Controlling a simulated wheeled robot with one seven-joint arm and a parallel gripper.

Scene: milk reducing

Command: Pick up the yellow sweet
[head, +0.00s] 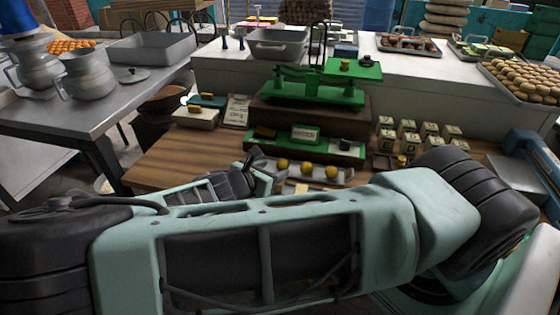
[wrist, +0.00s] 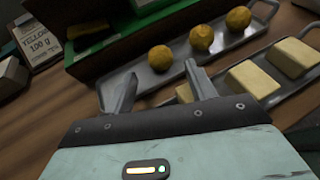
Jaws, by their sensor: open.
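Three round yellow sweets sit in a row on a metal tray (wrist: 180,77); the nearest ball (wrist: 160,58), the middle ball (wrist: 202,37) and the far ball (wrist: 238,18) show in the wrist view. The balls also show in the head view, the left one (head: 282,164) closest to my gripper (head: 262,174). In the wrist view my gripper (wrist: 159,78) is open and empty, its fingertips either side of the nearest ball in the picture. Contact cannot be told. Pale yellow square blocks (wrist: 254,79) lie on a second tray beside it, one partly hidden behind my right finger.
A green balance scale (head: 312,88) stands on a dark plinth behind the balls. A card reading "YELLOW 100 g" (wrist: 40,42) stands at the left. Several small labelled blocks (head: 408,128) stand at the right. Bare wooden tabletop (head: 175,160) lies left of my gripper.

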